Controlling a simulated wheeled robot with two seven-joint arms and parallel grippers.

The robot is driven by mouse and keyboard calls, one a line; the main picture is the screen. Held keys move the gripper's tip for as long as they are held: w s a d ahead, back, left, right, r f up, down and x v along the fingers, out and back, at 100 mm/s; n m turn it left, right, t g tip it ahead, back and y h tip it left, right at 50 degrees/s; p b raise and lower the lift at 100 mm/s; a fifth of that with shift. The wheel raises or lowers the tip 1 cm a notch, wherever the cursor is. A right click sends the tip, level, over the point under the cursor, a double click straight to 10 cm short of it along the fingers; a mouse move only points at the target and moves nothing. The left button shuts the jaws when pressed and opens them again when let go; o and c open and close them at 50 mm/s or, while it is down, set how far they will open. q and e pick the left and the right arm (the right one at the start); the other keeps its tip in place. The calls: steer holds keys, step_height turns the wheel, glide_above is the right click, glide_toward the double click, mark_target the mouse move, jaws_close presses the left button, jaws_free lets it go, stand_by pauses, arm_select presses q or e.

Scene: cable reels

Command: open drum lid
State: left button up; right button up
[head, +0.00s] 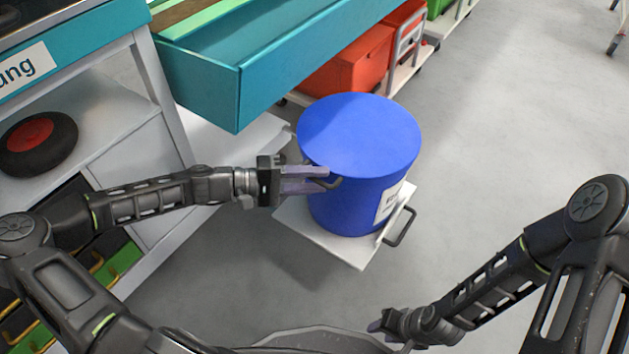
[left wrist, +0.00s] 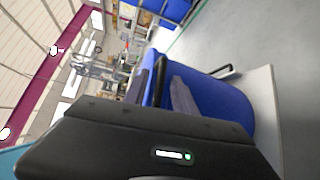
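The blue drum (head: 368,195) stands upright on a small white platform, with its flat blue lid (head: 358,132) lying on top. A dark handle (head: 328,184) sticks out from the drum's left side near the rim; it also shows in the left wrist view (left wrist: 159,82). My left gripper (head: 322,178) is at this handle, its fingers on either side of it in the left wrist view (left wrist: 160,92). A gap shows between the fingers, so they look open around the handle. My right gripper (head: 376,325) is low in front, away from the drum; its fingers are too small to judge.
The white platform (head: 335,246) has a dark handle (head: 400,228) at its right. A teal drawer (head: 215,85) juts out behind and left of the drum. Red boxes (head: 350,65) stand behind it. A shelf with a wheel (head: 38,142) is at left. Floor at right is clear.

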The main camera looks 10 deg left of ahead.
arm_select(q)
steer(key=shift+c, duration=0.3)
jaws_close()
stand_by(1.1)
